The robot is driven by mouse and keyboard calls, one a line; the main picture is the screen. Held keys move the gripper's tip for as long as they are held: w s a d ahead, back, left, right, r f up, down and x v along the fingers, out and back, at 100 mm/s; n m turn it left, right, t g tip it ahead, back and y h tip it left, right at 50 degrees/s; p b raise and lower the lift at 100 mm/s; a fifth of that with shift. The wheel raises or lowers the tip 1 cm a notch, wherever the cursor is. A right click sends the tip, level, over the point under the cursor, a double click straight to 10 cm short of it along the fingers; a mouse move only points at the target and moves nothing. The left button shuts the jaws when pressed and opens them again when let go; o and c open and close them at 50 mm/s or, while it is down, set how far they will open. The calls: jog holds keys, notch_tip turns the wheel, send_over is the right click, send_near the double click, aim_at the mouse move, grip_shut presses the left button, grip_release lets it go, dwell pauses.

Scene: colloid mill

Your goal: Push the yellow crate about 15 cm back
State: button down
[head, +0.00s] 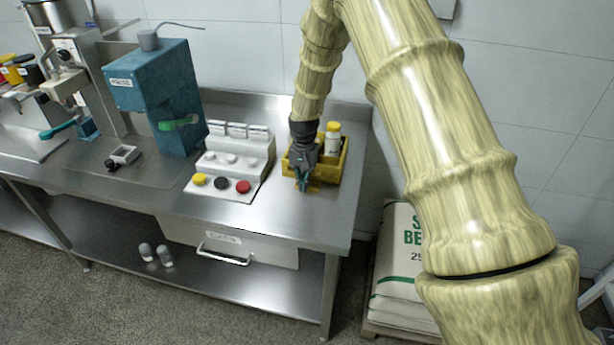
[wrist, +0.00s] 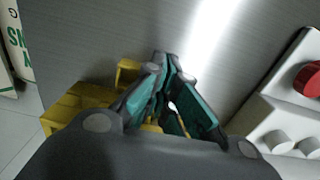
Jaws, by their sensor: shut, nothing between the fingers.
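The yellow crate (head: 327,172) stands on the steel table near its right end, with white bottles with yellow caps (head: 333,138) in it. My gripper (head: 302,186) points down at the crate's front side, overlapping its left part in the head view. The fingers are shut and empty. In the wrist view my gripper (wrist: 167,62) has its fingertips together above the bare steel, and parts of the crate (wrist: 75,105) show to the left and behind the fingers. I cannot tell whether the fingers touch the crate.
The steel table (head: 290,222) is bare in front of the crate. A white stepped stand with yellow, black and red knobs (head: 243,187) is close to the crate's left. The tiled wall (head: 275,60) is behind.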

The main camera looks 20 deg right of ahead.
notch_tip(320, 180, up, 10)
jog(key=b, duration=0.3)
jog(key=shift+s+a+r, duration=0.15)
jog(key=shift+s+a, duration=0.2)
jog(key=shift+s, duration=0.1)
